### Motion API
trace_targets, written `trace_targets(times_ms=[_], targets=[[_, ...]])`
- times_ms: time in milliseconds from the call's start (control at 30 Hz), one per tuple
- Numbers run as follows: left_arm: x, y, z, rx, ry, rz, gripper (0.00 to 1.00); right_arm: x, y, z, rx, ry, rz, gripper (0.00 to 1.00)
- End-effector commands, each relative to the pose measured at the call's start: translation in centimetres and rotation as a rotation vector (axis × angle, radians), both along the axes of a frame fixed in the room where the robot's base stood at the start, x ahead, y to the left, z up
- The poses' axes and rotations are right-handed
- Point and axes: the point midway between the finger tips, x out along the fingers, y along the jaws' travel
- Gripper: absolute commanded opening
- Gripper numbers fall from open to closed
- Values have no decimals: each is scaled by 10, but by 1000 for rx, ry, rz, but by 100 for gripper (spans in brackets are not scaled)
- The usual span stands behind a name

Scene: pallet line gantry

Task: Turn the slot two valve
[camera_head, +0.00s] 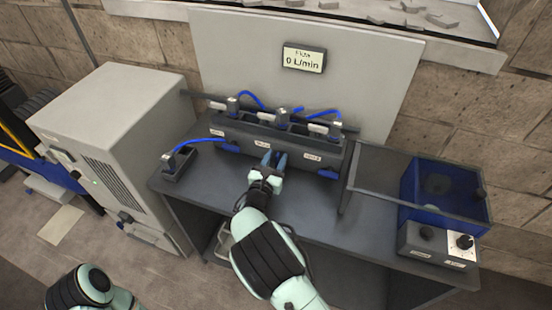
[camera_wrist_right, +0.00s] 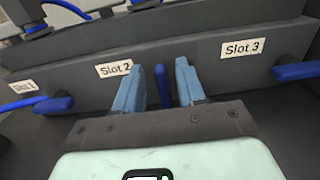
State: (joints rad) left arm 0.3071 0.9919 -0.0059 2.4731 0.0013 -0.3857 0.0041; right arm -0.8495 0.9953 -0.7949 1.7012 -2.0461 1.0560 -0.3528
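The slot two valve is a blue handle (camera_wrist_right: 163,86) to the right of the "Slot 2" label (camera_wrist_right: 114,69) on the dark manifold (camera_head: 285,143). It looks narrow and upright in the wrist view. My right gripper (camera_head: 273,159) is at the manifold's front, its light-blue fingers (camera_wrist_right: 159,88) open on either side of this handle. A gap shows on the left of the handle, and the right finger is very close to it; I cannot tell whether they touch. In the head view the fingers mostly hide the handle. My left gripper is out of view.
Slot 1's handle (camera_wrist_right: 52,105) and slot 3's handle (camera_wrist_right: 296,72) lie sideways, flanking the gripper. A display (camera_head: 304,58) reads 0 L/min. Blue hoses run above the manifold. A blue tank (camera_head: 443,190) and knob box (camera_head: 437,243) stand right; a grey cabinet (camera_head: 112,120) stands left.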

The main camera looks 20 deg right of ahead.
Motion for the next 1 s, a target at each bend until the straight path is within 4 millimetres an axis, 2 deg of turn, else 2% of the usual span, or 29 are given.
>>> trace_targets(times_ms=[300, 367, 400, 433, 767, 1000], targets=[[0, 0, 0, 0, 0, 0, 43, 2, -2, 0, -1, 1, 0, 40], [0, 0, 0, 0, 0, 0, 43, 2, -2, 0, 0, 0, 0, 20], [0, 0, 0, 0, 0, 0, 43, 2, -2, 0, 0, 0, 0, 7], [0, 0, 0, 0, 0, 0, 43, 2, -2, 0, 0, 0, 0, 0], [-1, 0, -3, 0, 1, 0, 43, 2, -2, -1, 18, -11, -1, 0], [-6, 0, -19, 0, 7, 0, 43, 0, -5, -3, 108, -72, -2, 0]])
